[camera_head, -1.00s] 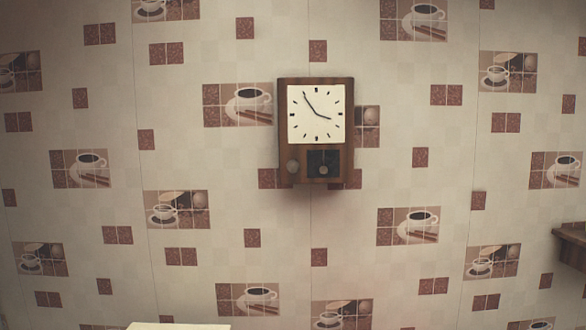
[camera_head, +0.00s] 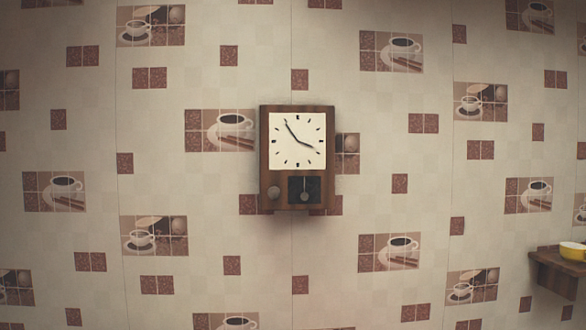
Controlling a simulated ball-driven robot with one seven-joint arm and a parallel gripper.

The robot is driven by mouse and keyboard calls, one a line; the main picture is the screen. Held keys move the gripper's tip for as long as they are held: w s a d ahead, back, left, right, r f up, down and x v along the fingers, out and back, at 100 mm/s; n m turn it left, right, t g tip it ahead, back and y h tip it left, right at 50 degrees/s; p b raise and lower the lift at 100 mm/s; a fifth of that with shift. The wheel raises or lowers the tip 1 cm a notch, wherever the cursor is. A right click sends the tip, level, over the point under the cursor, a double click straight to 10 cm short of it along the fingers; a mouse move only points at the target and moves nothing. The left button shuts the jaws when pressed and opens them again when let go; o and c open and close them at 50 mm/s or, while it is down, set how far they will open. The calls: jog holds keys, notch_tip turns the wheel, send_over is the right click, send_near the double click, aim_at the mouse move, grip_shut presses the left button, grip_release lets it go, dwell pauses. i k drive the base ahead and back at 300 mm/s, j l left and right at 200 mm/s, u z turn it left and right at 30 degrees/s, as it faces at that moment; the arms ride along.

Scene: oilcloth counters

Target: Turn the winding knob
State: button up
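A wooden wall clock (camera_head: 264,150) hangs near the middle of the view, with a square white dial (camera_head: 297,155) and black hands. Below the dial is a dark window with a small round grey pendulum bob (camera_head: 304,197). A round brownish-grey winding knob (camera_head: 273,193) sits at the clock's lower left, beside the window. Nothing covers the knob. My gripper is not in view.
The wall is covered in oilcloth printed with coffee cups and brown squares. A small wooden shelf (camera_head: 556,268) juts out at the lower right, with a yellow bowl or cup (camera_head: 572,251) on it. The space before the clock looks clear.

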aim_at(273, 192)
jog(key=i+u, duration=0.1)
jog(key=i, duration=0.55)
jog(key=i+l, duration=0.15)
jog(key=i, duration=0.45)
jog(key=j+u, duration=0.05)
